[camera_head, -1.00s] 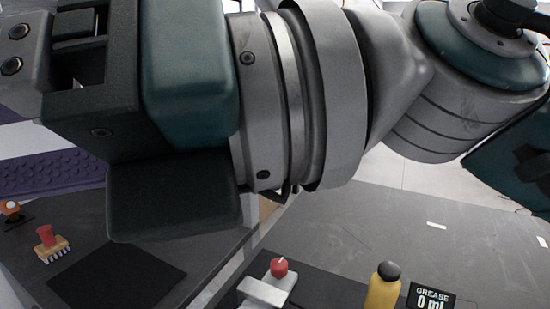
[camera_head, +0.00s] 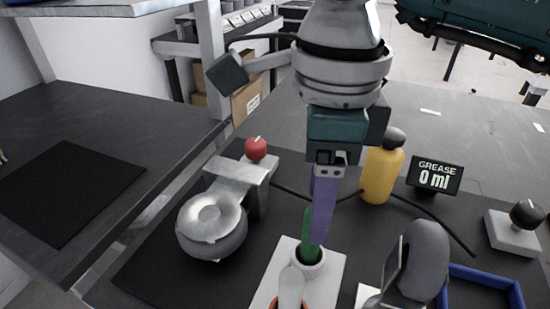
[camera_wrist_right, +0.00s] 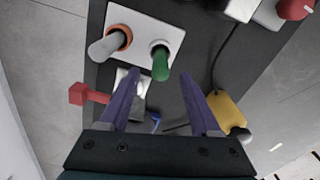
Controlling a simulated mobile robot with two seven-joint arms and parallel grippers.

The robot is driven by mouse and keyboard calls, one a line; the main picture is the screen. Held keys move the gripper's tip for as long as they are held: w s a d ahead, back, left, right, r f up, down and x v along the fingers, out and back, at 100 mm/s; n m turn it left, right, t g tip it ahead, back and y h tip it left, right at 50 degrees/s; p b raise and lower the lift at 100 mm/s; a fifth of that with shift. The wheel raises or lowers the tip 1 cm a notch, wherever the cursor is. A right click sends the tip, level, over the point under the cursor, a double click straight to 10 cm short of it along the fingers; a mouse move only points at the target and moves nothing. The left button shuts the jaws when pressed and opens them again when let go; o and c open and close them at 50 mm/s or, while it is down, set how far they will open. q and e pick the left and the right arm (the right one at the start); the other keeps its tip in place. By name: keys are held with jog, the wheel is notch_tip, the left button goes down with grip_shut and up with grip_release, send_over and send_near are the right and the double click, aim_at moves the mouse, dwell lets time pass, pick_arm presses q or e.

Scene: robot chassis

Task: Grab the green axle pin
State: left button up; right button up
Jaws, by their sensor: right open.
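The green axle pin (camera_head: 306,236) stands upright in a white ring on a white plate (camera_head: 278,262). It also shows in the right wrist view (camera_wrist_right: 160,66), ahead of and roughly between my finger tips. My right gripper (camera_head: 321,238) points down with its purple fingers beside the pin in the head view, partly overlapping it. In the wrist view the right gripper (camera_wrist_right: 159,76) is open with nothing clamped. I cannot tell whether a finger touches the pin. My left gripper is not in view.
A grey pin (camera_head: 291,287) in an orange ring stands close to the green one. A metal press with a red knob (camera_head: 256,149) is at left. A yellow bottle (camera_head: 381,175), a grease display (camera_head: 435,176), a grey wheel (camera_head: 423,262) and a blue tray (camera_head: 484,280) are at right.

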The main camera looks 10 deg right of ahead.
notch_tip(320, 180, down, 4)
jog(key=shift+f, duration=0.1)
grip_shut()
dwell(0.5)
